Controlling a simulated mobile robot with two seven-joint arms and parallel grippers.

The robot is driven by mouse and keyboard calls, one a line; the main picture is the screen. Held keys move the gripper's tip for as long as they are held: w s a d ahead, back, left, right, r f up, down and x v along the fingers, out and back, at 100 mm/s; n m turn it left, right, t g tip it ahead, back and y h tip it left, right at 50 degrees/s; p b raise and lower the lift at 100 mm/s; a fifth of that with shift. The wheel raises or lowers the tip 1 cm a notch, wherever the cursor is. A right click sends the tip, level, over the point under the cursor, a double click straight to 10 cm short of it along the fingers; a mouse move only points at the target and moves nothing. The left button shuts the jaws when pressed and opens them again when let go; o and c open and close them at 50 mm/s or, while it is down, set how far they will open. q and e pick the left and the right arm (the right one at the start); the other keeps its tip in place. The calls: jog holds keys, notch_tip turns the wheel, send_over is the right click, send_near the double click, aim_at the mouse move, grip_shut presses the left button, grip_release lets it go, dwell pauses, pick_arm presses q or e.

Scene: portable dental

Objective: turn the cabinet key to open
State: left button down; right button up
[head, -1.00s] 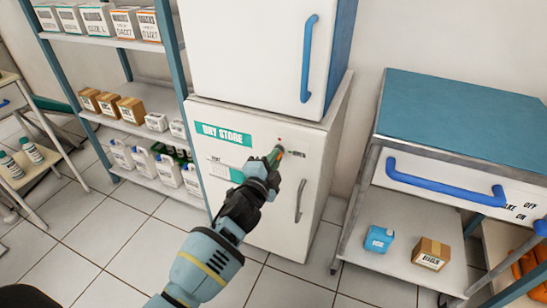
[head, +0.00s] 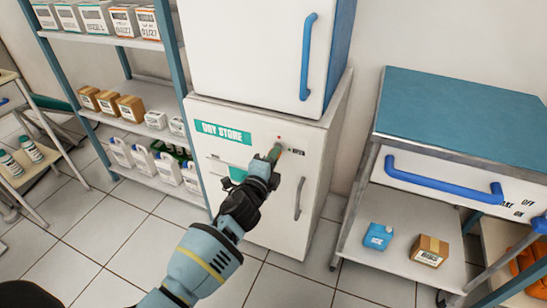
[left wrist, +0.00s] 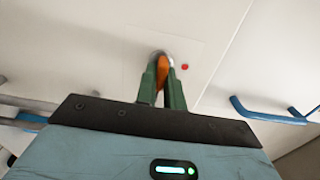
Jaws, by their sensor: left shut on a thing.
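The white lower cabinet (head: 240,225) has a green "DRY STORE" label and a grey vertical handle (head: 299,198); its door looks closed. My left gripper (head: 275,153) is at the upper right of the door. In the left wrist view my left gripper (left wrist: 160,78) has its green fingers shut on the orange key (left wrist: 162,68). The key sits at a round grey lock (left wrist: 161,55) on the door, partly hidden by the fingers. A red dot (left wrist: 185,66) is just right of it. My right gripper is not in view.
A white upper cabinet (head: 255,50) with a blue handle stands on top. A shelf rack (head: 150,90) with boxes and bottles is to the left. A blue-topped cart (head: 455,110) with a blue handle is to the right. Tiled floor in front is clear.

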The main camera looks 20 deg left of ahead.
pick_arm(q)
jog(key=c, duration=1.5)
grip_release()
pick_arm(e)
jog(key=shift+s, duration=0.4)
pick_arm(q)
jog(key=shift+s, duration=0.1)
